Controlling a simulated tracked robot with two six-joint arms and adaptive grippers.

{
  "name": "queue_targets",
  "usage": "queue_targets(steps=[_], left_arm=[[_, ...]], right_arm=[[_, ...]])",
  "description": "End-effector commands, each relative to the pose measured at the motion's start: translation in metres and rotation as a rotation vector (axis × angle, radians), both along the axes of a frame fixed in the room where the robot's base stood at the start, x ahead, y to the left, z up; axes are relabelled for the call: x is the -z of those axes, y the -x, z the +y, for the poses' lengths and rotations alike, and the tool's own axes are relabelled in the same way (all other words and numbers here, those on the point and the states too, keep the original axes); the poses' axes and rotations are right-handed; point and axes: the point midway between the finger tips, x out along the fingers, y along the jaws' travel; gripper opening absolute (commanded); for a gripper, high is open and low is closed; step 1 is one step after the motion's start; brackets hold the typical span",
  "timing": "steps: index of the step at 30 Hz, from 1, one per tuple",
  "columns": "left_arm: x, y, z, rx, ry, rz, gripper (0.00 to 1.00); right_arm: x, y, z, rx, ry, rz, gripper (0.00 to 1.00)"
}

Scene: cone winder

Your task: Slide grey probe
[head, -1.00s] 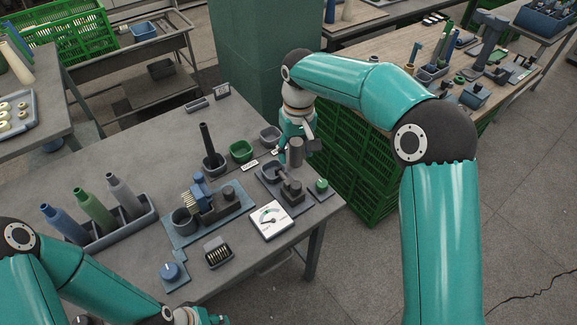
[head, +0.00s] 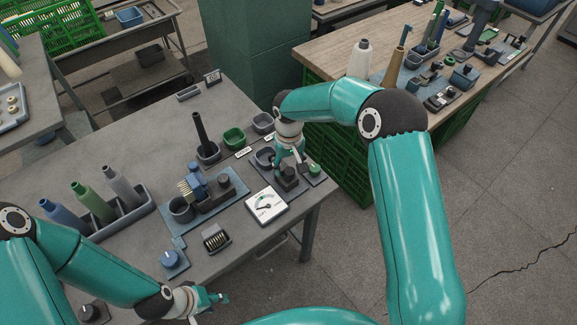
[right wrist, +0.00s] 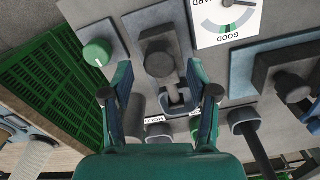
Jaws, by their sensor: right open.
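A dark grey block with a round top (right wrist: 158,58) stands on a grey base plate, and it also shows in the head view (head: 288,180). A small forked grey part (right wrist: 175,97) sits beside it. I cannot tell which of these grey parts is the probe. My right gripper (right wrist: 160,95) is open, its fingers on either side of the forked part, with no contact visible. In the head view my right gripper (head: 289,160) is over the fixture and hides part of it. My left gripper (head: 216,298) is low at the table's front, its jaw gap unclear.
A white dial gauge (head: 266,205) lies left of the fixture and a green knob (head: 315,169) right of it. A blue-grey tray with a fixture (head: 208,200), a dark upright rod (head: 199,128) and a green bowl (head: 234,138) are nearby. Green crates (head: 345,165) stand beyond the table's right edge.

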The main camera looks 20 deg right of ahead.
Motion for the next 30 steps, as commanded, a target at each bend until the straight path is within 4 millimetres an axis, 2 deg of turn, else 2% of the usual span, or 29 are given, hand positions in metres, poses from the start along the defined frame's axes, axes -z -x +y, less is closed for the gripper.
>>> queue_targets(steps=[6, 15, 26, 30], left_arm=[[-0.004, 0.000, 0.000, 0.000, 0.000, 0.000, 0.40], [-0.004, 0.000, 0.000, 0.000, 0.000, 0.000, 0.40], [-0.004, 0.000, 0.000, 0.000, 0.000, 0.000, 0.40], [-0.004, 0.000, 0.000, 0.000, 0.000, 0.000, 0.40]], right_arm=[[0.017, 0.000, 0.000, 0.000, 0.000, 0.001, 0.59], [0.018, 0.000, 0.000, 0.000, 0.000, 0.000, 0.59], [0.018, 0.000, 0.000, 0.000, 0.000, 0.000, 0.00], [0.018, 0.000, 0.000, 0.000, 0.000, -0.001, 0.00]])
